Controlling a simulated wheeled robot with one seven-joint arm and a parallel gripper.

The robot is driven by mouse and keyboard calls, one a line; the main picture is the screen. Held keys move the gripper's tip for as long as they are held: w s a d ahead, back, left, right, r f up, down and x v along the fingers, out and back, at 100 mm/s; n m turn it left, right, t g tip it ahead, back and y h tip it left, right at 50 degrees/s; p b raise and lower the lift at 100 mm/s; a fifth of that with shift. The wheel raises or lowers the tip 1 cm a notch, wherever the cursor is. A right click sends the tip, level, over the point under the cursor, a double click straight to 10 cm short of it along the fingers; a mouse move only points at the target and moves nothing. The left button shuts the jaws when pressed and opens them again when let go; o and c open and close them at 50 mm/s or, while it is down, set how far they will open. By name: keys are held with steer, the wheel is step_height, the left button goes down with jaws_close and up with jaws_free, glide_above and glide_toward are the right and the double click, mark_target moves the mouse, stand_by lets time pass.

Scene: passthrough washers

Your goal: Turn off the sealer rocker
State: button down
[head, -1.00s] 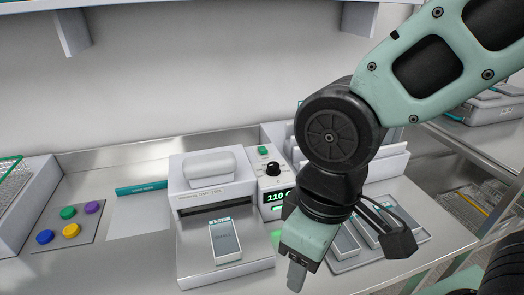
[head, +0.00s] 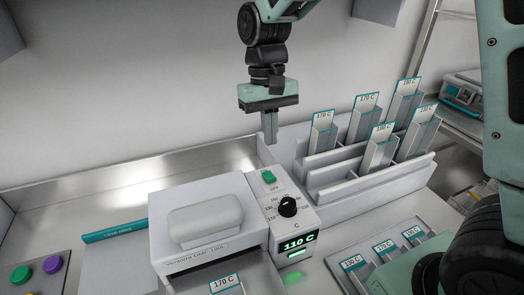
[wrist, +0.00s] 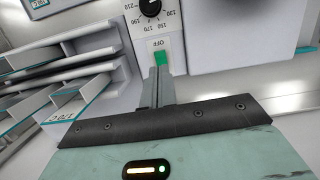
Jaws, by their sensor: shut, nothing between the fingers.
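The sealer (head: 215,215) is a white machine with a control panel on its right side. The green rocker (head: 268,176) sits at the top of that panel, above an "OFF" label and a black dial (head: 288,206). A green display (head: 298,243) reads 110 C. My gripper (head: 269,140) is shut and empty, pointing down just behind the rocker. In the wrist view my gripper's fingertips (wrist: 160,72) lie close to the green rocker (wrist: 160,58); I cannot tell whether they touch it.
A white rack (head: 370,180) with several upright labelled pouches stands right of the panel. A tray (head: 390,255) of pouches lies in front of it. Coloured buttons (head: 52,264) and a teal strip (head: 113,232) are at left. The wall is close behind.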

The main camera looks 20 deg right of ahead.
mark_target(273, 179)
steer(key=shift+w+d, duration=0.3)
steer(key=shift+w, duration=0.45)
steer(key=f, duration=0.3)
steer(key=s+f+p, duration=0.1)
steer(key=f, duration=0.2)
steer(key=s+f+p, duration=0.1)
steer(key=f, duration=0.2)
steer(key=shift+f, duration=0.4)
